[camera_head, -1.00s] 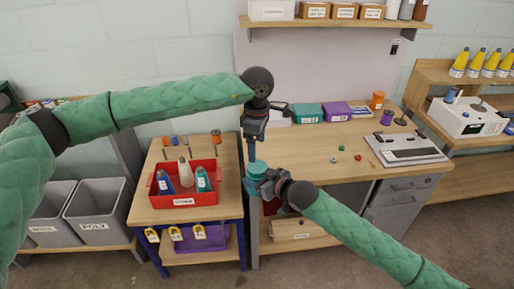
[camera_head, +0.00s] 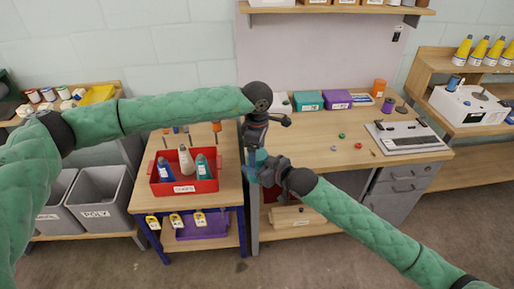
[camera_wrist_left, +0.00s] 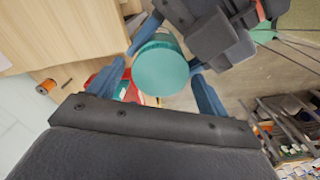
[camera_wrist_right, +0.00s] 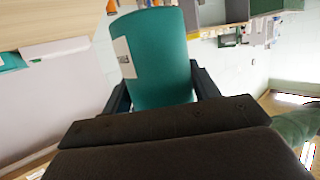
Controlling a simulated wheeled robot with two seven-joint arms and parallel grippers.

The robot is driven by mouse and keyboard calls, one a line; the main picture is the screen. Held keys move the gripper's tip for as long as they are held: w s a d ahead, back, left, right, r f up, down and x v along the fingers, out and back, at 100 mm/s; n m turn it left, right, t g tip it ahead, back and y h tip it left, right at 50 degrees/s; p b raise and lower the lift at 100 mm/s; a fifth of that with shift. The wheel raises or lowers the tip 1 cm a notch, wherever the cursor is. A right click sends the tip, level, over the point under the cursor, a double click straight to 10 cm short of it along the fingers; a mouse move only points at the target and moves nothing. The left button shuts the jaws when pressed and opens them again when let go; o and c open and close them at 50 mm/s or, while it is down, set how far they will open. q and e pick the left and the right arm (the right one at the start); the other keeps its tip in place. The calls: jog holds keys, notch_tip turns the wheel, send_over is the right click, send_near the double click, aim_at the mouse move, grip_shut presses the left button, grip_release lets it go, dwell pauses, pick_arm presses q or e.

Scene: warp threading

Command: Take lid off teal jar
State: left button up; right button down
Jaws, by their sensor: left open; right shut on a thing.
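The teal jar (camera_head: 257,157) is held up in front of the workbench, in the air. My right gripper (camera_head: 265,174) is shut on its body from the side. The right wrist view shows the jar (camera_wrist_right: 165,60) with a white label, between the fingers. My left gripper (camera_head: 256,147) is directly above the jar, pointing down. In the left wrist view the round teal lid (camera_wrist_left: 160,70) lies between the open blue fingers, with gaps at its sides. I cannot make out the seam between lid and jar.
A red bin (camera_head: 183,186) with several cones stands on the small table at left. The workbench (camera_head: 310,165) behind carries teal and purple boxes, small spools and a keyboard-like device (camera_head: 408,138). Grey bins (camera_head: 103,203) stand at far left. My two hands are very close together.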

pick_arm(q)
jog(key=c, duration=1)
jog(key=shift+n, duration=1.4)
jog(key=shift+r, duration=0.8)
jog(key=shift+r, duration=0.35)
